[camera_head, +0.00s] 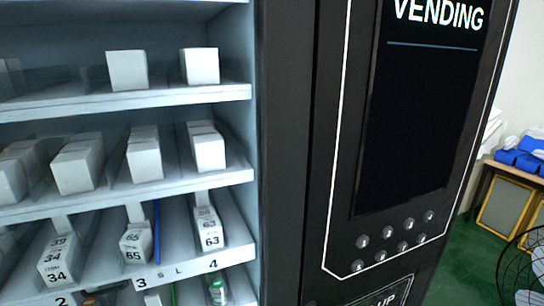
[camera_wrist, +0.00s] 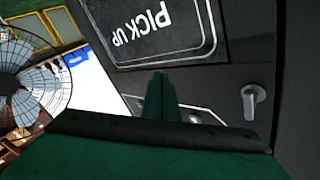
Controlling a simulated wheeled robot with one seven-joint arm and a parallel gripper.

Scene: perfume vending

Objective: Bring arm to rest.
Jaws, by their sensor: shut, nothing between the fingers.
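My gripper (camera_wrist: 160,88) shows in the wrist view as dark green fingers pressed together, with nothing between them. It is in front of the black vending machine (camera_wrist: 225,75), near its pick-up flap (camera_wrist: 150,45), which appears upside down. I cannot tell whether the fingertips touch the machine. No part of my arm or gripper shows in the head view. There the machine's front (camera_head: 285,130) fills the middle, with the top of the pick-up panel (camera_head: 385,296) at the bottom edge.
Open shelves (camera_head: 130,98) with white boxes (camera_head: 208,150) stand at left in the head view. Round buttons (camera_head: 405,245) sit below a dark screen (camera_head: 420,120). A silver handle (camera_wrist: 252,102) juts out in the wrist view. A wire-caged fan (camera_wrist: 25,80) stands beside the machine. Green floor (camera_head: 465,270) shows at right.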

